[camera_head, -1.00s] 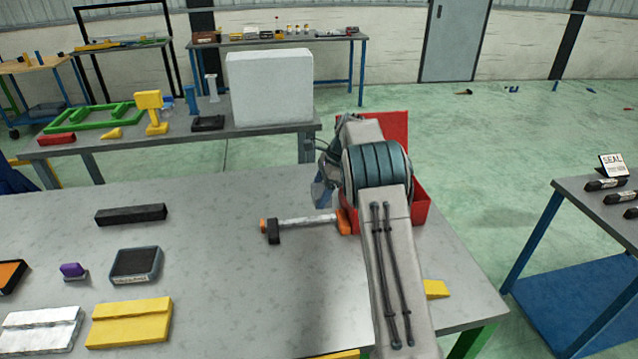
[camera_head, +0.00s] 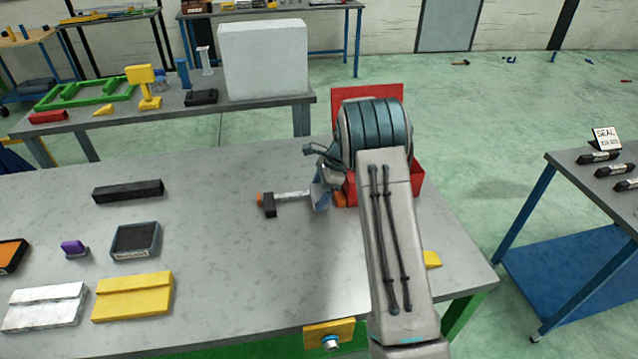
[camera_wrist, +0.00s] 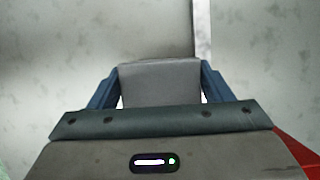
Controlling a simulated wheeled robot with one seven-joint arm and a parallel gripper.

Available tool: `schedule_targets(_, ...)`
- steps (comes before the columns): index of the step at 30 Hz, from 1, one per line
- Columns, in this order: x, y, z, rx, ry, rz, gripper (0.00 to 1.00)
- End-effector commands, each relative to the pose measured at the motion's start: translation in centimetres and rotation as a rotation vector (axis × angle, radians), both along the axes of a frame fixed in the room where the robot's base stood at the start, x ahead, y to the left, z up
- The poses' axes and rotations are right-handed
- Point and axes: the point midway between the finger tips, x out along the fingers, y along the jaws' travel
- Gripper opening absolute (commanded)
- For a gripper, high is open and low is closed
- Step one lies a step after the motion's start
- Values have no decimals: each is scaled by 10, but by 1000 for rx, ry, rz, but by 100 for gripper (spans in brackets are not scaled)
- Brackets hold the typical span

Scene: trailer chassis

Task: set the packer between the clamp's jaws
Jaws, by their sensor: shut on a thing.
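The clamp (camera_head: 290,195) lies on the near grey table, with a pale bar, a black and orange jaw at its left end and an orange part at its right. My gripper (camera_head: 321,196) points down at the bar's right part and covers some of it. In the wrist view, my gripper (camera_wrist: 160,72) has its blue fingers shut on a plain grey block, which I take to be the packer (camera_wrist: 160,84). The clamp's bar shows as a pale strip (camera_wrist: 202,35) just beyond the block, right of centre. Whether the block touches the clamp cannot be told.
A red bin (camera_head: 413,185) stands behind my arm. A black bar (camera_head: 128,190), a dark pad (camera_head: 135,240), a purple piece (camera_head: 74,248) and a yellow block (camera_head: 132,296) lie at the left. The table's middle is clear. A yellow bracket (camera_head: 329,334) is on the front edge.

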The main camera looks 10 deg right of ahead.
Motion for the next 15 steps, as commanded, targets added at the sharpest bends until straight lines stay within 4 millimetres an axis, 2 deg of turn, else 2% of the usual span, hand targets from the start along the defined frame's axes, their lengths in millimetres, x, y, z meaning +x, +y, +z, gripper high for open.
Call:
schedule_targets(4,1,0,-12,1,-3,0,5)
schedule_targets(15,1,0,-18,0,-2,0,5)
